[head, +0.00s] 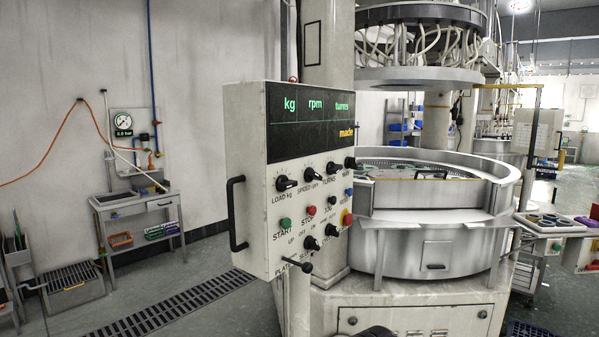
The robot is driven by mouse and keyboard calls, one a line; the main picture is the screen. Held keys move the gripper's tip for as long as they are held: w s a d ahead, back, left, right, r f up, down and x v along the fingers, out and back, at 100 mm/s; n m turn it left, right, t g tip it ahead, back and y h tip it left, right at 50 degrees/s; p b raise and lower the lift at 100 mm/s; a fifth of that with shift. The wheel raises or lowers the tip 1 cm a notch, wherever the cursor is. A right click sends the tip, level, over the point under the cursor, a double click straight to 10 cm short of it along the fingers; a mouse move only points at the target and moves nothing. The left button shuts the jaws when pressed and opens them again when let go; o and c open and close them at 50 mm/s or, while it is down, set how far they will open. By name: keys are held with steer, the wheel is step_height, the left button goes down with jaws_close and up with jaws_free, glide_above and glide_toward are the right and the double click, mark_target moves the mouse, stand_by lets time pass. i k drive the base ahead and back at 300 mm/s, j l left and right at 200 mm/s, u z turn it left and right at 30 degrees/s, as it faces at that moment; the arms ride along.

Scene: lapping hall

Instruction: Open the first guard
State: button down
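The lapping machine fills the middle and right of the head view. A pale curved guard wall (490,166) rings its round table. A lower, straight-topped front section (412,197) of the ring stands upright between two posts and looks shut. Below it is a curved pale skirt (400,252) with a small dark handle (435,267). I cannot tell for certain which of these panels is the first guard. My gripper is not in view. A dark rounded shape at the bottom edge may be part of my arm.
A control box (300,180) with knobs, buttons and a dark side handle (236,213) stands left of the guard. The upper plate (420,77) hangs above the table. A side table (553,224) stands at right, a small bench (138,205) at left. Floor at lower left is mostly clear.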

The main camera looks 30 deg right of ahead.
mark_target(414, 193)
steer(key=z, duration=1.5)
steer(key=i, duration=0.9)
steer(key=l+z, duration=0.05)
